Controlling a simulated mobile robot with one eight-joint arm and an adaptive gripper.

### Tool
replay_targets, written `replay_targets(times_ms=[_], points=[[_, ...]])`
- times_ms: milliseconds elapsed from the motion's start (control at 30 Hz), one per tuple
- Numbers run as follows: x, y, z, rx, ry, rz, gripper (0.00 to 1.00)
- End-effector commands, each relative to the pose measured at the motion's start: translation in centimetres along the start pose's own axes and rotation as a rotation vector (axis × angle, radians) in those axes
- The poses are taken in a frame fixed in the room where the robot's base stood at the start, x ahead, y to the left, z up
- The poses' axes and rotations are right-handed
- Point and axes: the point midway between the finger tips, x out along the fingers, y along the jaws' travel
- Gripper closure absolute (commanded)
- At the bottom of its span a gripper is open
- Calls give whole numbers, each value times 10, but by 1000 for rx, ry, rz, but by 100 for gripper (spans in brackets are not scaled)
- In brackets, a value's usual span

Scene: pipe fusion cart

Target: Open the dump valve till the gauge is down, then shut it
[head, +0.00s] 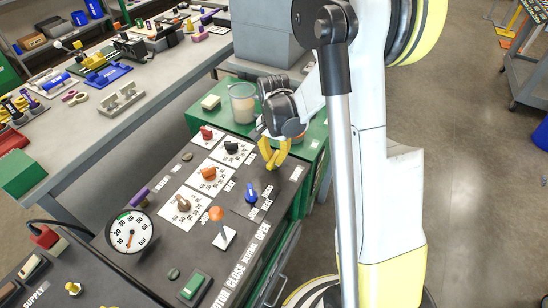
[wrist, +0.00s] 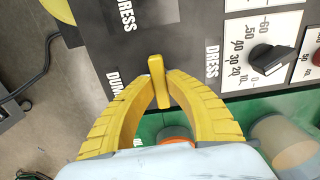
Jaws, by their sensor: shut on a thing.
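The dump valve's yellow handle (wrist: 157,80) stands on the dark panel in the wrist view, beside a partly covered label starting "DUM". My gripper (wrist: 160,105) has its yellow ribbed fingers closed around the handle. In the head view my gripper (head: 273,155) is at the panel's far right corner, and the handle is hidden behind the fingers. The round white gauge (head: 131,232) is at the left of the panel. Its dark needle appears to point downward, but the reading is too small to tell.
A blue lever (head: 251,192) and an orange-knobbed lever (head: 216,213) stand near my gripper. Dials, including a black knob (wrist: 267,56), sit on white scales. A clear jar (head: 242,102) stands behind on a green surface. Open floor lies to the right.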

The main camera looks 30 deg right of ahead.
Motion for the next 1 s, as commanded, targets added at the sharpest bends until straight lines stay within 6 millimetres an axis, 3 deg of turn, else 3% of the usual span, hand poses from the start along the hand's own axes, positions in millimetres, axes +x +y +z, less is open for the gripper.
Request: replay_targets(times_ms=[33, 67, 133, 433, 567, 1000], points=[[0, 0, 0, 0, -1, 1, 100], [0, 0, 0, 0, -1, 1, 82], [0, 0, 0, 0, -1, 1, 62], [-1, 0, 0, 1, 0, 0, 62], [-12, 0, 0, 1, 0, 0, 62], [-101, 0, 0, 0, 0, 0, 62]])
